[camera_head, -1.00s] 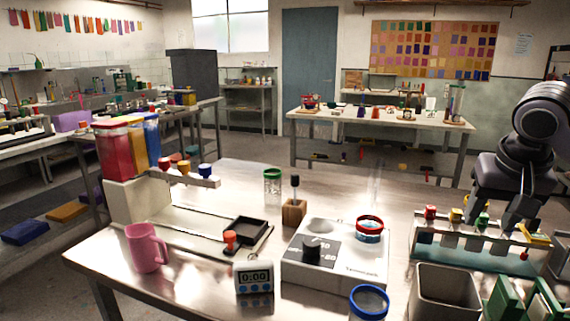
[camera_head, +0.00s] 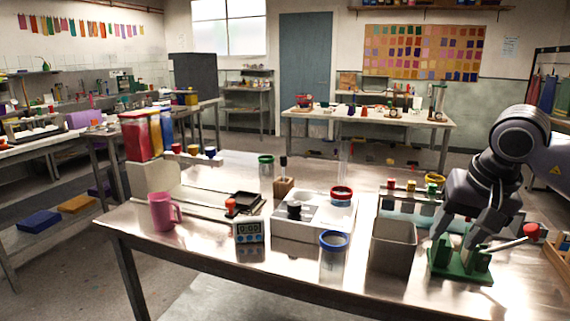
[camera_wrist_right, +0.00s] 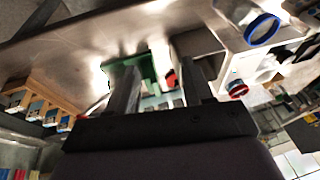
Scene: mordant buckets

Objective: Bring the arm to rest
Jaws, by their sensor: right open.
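My right gripper (camera_head: 456,240) hangs fingers down at the right of the table in the head view. Its two fingers are apart, just over or beside a green stand (camera_head: 459,272) with upright plates; I cannot tell if they touch it. In the right wrist view the open fingers (camera_wrist_right: 158,88) have nothing clearly held between them, and the green stand (camera_wrist_right: 146,68) shows behind them. A red-tipped lever (camera_head: 530,231) sticks out to the right of the stand. My left gripper is not in view.
A grey bin (camera_head: 393,249) stands just left of the gripper, with a rack of colour-capped items (camera_head: 412,188) behind it. A blue-rimmed jar (camera_head: 334,258), a white scale (camera_head: 302,228), a timer (camera_head: 249,232) and a pink mug (camera_head: 161,212) stand further left. The front right tabletop looks bare.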

